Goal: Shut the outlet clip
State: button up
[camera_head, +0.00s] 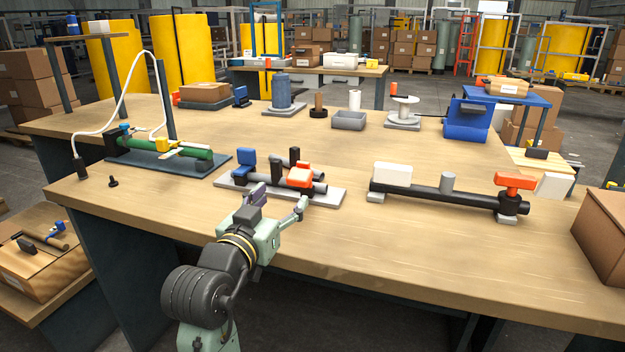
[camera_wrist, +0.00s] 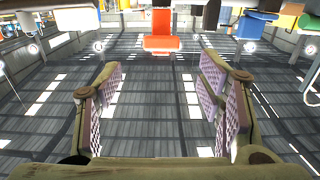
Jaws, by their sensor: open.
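A low dosing skid on a pale grey plate (camera_head: 330,196) lies near the table's front edge, with dark pipes on it. An orange clip-like part (camera_head: 299,176) sits over the front pipe at the right. A blue part (camera_head: 247,160) stands at its left. No label shows which is the outlet clip. My gripper (camera_head: 281,203) is in front of the skid, its fingers wide apart and empty. In the upside-down wrist view, the orange part (camera_wrist: 161,32) shows beyond and between the open fingers (camera_wrist: 163,100), apart from them; the blue part (camera_wrist: 254,25) is to its right.
To the right lies a black pipe (camera_head: 435,194) with a white block and an orange handle (camera_head: 514,181). To the left is a green tube assembly (camera_head: 185,150) with a white hose. A cardboard box (camera_head: 605,235) stands at the right edge. The table front between is clear.

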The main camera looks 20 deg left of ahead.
aim_at(295, 180)
jog(key=w+p, duration=0.1)
jog(key=w, duration=0.9)
jog(key=shift+d+p, duration=0.1)
jog(key=shift+p, duration=0.2)
jog(key=shift+s, duration=0.1)
jog(key=shift+c, duration=0.4)
grip_shut()
